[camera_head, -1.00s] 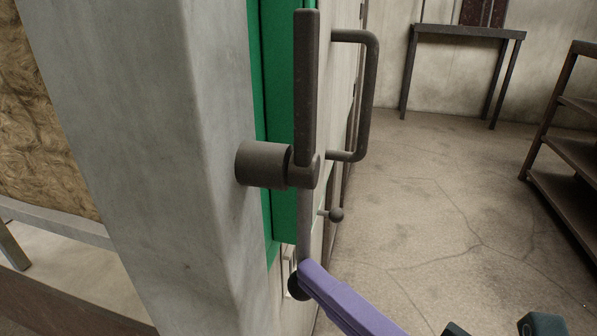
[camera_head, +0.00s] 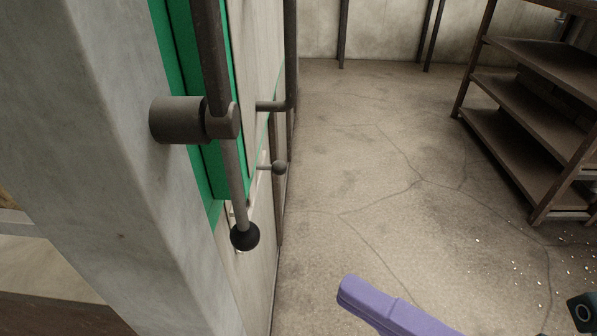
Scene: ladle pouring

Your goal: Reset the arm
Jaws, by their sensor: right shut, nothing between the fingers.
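My right gripper (camera_head: 352,290) shows as long purple fingers at the bottom of the head view, right of centre. The fingers are closed together and hold nothing. They are over the open floor, to the right of a metal lever (camera_head: 233,180) with a black ball knob (camera_head: 245,236), and clear of it. A dark part of my arm shows at the lower right corner. My left gripper is out of view.
A grey pillar (camera_head: 90,150) fills the left side. A dark shelf rack (camera_head: 520,140) stands at the right. The cracked floor (camera_head: 370,180) between is mostly clear, with small bright specks at the lower right.

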